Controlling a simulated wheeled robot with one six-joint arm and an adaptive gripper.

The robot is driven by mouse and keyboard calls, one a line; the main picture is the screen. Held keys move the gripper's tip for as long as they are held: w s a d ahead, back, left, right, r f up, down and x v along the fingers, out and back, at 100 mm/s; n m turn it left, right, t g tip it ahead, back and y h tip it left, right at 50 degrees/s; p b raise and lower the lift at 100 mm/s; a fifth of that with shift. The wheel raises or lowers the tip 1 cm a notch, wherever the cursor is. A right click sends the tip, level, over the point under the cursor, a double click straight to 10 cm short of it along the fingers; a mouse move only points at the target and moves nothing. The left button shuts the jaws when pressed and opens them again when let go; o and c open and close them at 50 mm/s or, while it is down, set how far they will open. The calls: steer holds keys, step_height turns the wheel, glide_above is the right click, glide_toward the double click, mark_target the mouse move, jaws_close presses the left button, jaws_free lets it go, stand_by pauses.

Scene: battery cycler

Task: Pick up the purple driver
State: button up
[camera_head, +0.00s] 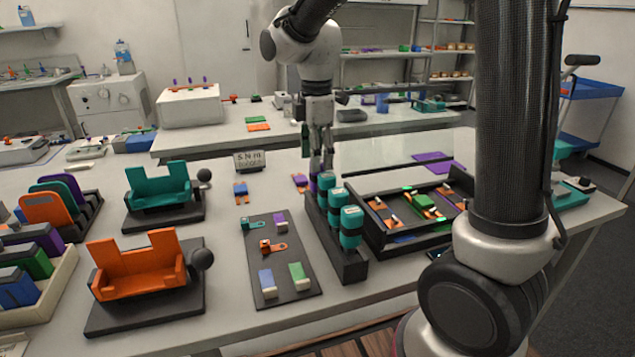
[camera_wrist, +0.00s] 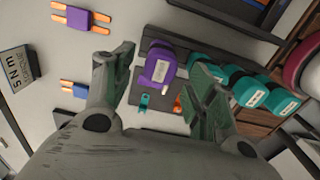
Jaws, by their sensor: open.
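The purple driver (camera_wrist: 158,72) shows in the wrist view with its rounded purple top and a white label, between my open fingertips. In the head view only a purple sliver of it (camera_head: 313,185) shows at the far end of the dark driver rack (camera_head: 345,262), mostly hidden behind my gripper. My gripper (camera_head: 318,166) points down above that end of the rack. Its two green-padded fingers are spread in the wrist view (camera_wrist: 163,62); I cannot tell whether they touch the driver.
Several teal drivers (camera_head: 337,200) stand in the same rack, close beside the purple one. A dark board (camera_head: 258,222) with small parts lies to the left, a dark tray (camera_head: 378,238) to the right. A torque sign (camera_head: 249,160) stands behind left.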

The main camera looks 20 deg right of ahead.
step_height(320, 180, down, 3)
steer(key=shift+d+f, duration=0.1)
steer(key=shift+d, duration=0.05)
jaws_close()
